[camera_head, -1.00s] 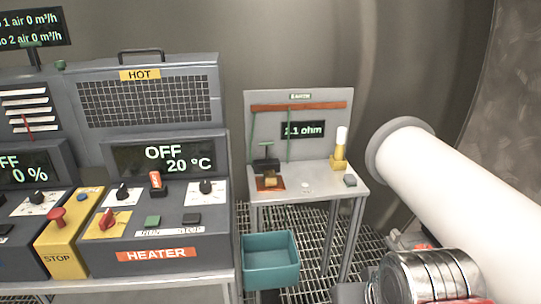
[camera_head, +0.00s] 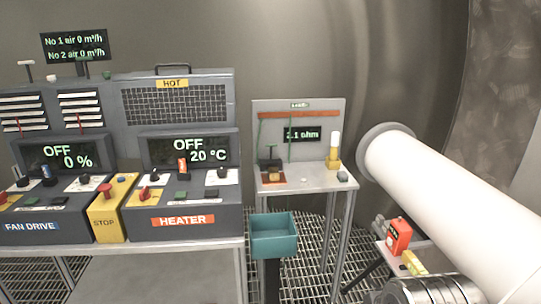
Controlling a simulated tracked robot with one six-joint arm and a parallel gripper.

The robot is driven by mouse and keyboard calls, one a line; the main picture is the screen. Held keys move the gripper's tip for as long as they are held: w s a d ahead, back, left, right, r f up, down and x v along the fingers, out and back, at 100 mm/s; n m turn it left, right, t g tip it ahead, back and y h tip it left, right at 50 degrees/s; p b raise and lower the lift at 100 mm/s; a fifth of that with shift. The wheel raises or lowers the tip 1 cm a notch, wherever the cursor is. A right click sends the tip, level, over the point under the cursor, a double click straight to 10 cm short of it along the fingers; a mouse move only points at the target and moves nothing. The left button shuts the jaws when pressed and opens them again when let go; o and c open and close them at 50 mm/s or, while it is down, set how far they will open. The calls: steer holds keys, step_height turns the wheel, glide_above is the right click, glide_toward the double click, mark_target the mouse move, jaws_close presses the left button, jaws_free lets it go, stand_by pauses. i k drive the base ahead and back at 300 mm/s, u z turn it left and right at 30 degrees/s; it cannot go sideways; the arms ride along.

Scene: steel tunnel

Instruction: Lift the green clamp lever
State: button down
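A black clamp (camera_head: 270,162) sits on a copper-coloured plate (camera_head: 273,178) at the left of a small grey bench (camera_head: 312,181). A thin green upright piece (camera_head: 260,132) rises beside the clamp, and a second thin green line (camera_head: 290,140) runs down the back panel. They are too small to tell which one is a lever or a cable. The panel display (camera_head: 302,134) appears to read 2.1 ohm.
A teal bin (camera_head: 273,240) stands in front of the bench. A heater console (camera_head: 185,215) is at left, a large white pipe (camera_head: 440,190) at right. A red box (camera_head: 398,236), a yellow item (camera_head: 414,262) and a ribbed metal cylinder (camera_head: 420,291) are lower right.

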mark_target(271, 152)
steer(key=k, duration=0.6)
steer(key=u, duration=0.7)
steer(key=i, duration=2)
